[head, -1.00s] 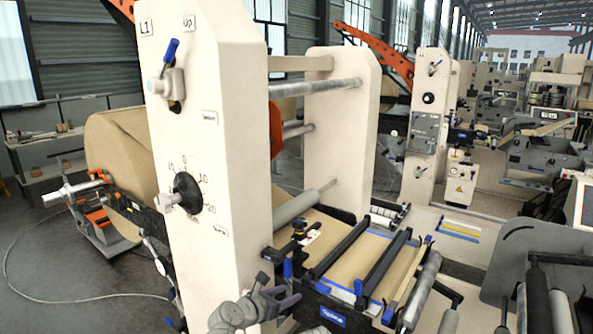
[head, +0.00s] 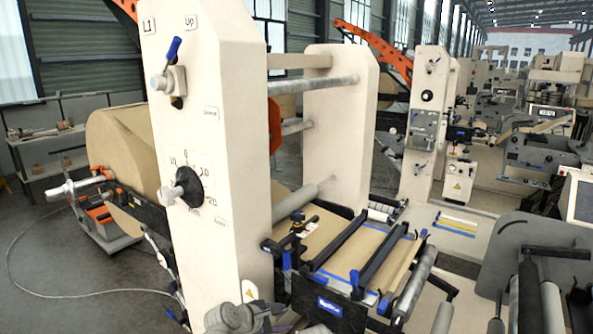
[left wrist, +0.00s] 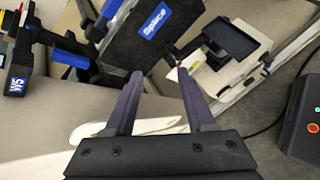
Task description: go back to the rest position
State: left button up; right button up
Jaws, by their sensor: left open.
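My left gripper shows in the left wrist view (left wrist: 158,78) with its two dark fingers apart and nothing between them. The fingers point toward a black panel (left wrist: 125,45) with a blue label marked "Splice". In the head view my left wrist and forearm show at the bottom edge, in front of the foot of the cream machine column (head: 208,150); the fingers are hard to make out there. The black splice table (head: 345,255), with blue clamps and kraft web, stands just right of it. My right gripper is not in view.
A large kraft roll (head: 125,150) sits behind the column at left. The column carries a black dial (head: 187,187) and a blue-handled switch (head: 172,70). Rollers (head: 420,280) and a grey panel (head: 540,250) stand at the right. Grey floor is open at the lower left.

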pick_arm(q)
jog(key=s+a+f+m+g+y, duration=0.35)
jog(key=s+a+m, duration=0.3)
jog(key=m, duration=0.35)
jog(key=s+a+f+m+g+y, duration=0.3)
jog(key=s+a+f+m+g, duration=0.25)
jog(key=m, duration=0.45)
jog(key=s+d+m+t+y, duration=0.1)
jog(key=s+d+m, duration=0.2)
jog(key=s+d, duration=0.4)
jog(key=d, duration=0.3)
jog(key=shift+s+r+m, duration=0.15)
jog(key=shift+m, duration=0.15)
jog(key=shift+y, duration=0.25)
dwell(0.6)
